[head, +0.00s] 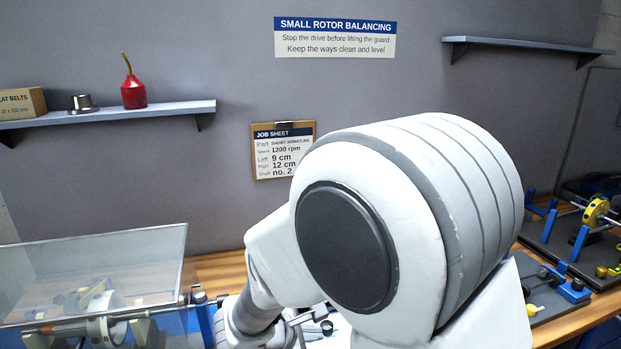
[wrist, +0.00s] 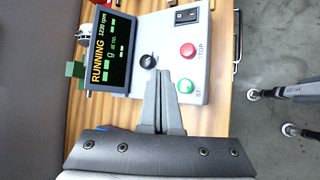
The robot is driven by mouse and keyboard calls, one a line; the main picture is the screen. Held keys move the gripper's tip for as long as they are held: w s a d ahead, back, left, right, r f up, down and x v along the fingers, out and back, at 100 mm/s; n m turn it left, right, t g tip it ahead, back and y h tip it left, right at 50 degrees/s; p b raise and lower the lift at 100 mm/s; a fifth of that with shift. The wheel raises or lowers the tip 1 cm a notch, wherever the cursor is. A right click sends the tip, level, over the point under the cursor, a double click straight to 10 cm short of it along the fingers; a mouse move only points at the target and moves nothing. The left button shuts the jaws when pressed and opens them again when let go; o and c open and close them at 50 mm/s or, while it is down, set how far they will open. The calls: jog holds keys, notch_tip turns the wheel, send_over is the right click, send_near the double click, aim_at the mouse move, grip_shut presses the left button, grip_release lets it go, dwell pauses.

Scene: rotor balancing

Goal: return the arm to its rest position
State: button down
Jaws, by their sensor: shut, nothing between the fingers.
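My arm (head: 400,220) fills the middle of the head view, its large white joint close to the camera. My gripper (wrist: 160,75) shows in the wrist view, with its two grey fingers together and nothing between them. In that view the fingers overlap the face of a control box (wrist: 150,28), between its black knob (wrist: 148,61) and green button (wrist: 185,87). I cannot tell whether they touch it. The red stop button (wrist: 188,50) is to their upper right. The box's screen (wrist: 112,47) reads RUNNING, 1230 rpm. In the head view my arm hides the gripper and most of the box.
A clear guard (head: 100,265) covers a rotor (head: 104,318) at the left. Another rotor stand with a yellow wheel (head: 595,212) is at the right. A shelf (head: 120,112) holds a red oil can (head: 133,92). A job sheet (head: 283,150) hangs on the wall.

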jog(key=s+d+r+m+g+y, duration=0.1)
jog(key=s+d+r+m+g, duration=0.2)
jog(key=s+d+r+m, duration=0.65)
jog(key=s+d+r+m+t+y, duration=0.1)
jog(key=s+d+r+m+y, duration=0.3)
jog(key=s+r+m, duration=0.2)
jog(key=s+m, duration=0.2)
jog(key=m, duration=0.2)
jog(key=shift+s+r+y, duration=0.2)
jog(key=shift+r+y, duration=0.05)
jog(key=shift+y, duration=0.05)
dwell(1.9)
